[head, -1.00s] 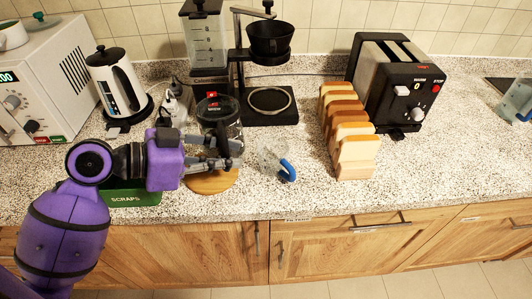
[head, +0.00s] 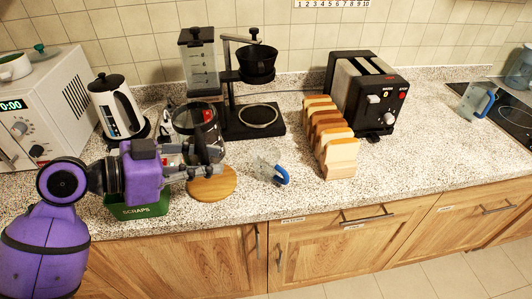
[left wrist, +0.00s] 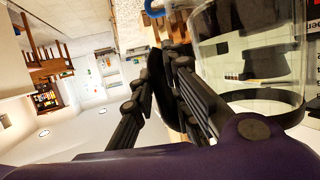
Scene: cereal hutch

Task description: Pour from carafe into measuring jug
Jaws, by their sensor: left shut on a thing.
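The carafe (head: 203,146) is clear glass with a dark lid and band. My left gripper (head: 218,172) is shut on its dark handle and holds it, roughly upright, above and behind a round wooden board (head: 213,186). In the left wrist view the carafe's glass wall (left wrist: 245,50) fills the right side, next to the fingers (left wrist: 170,90). A clear jug with a blue handle (head: 268,169) stands on the counter right of the board. A second clear jug with a blue handle (head: 474,103) is at the far right. My right gripper is out of view.
A coffee maker (head: 270,122) stands behind, a white kettle (head: 118,104) to the left. A green scraps bin (head: 137,206) is below my left arm. Bread slices (head: 340,156) and a toaster (head: 365,95) stand right of the nearer jug. The counter's front right is clear.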

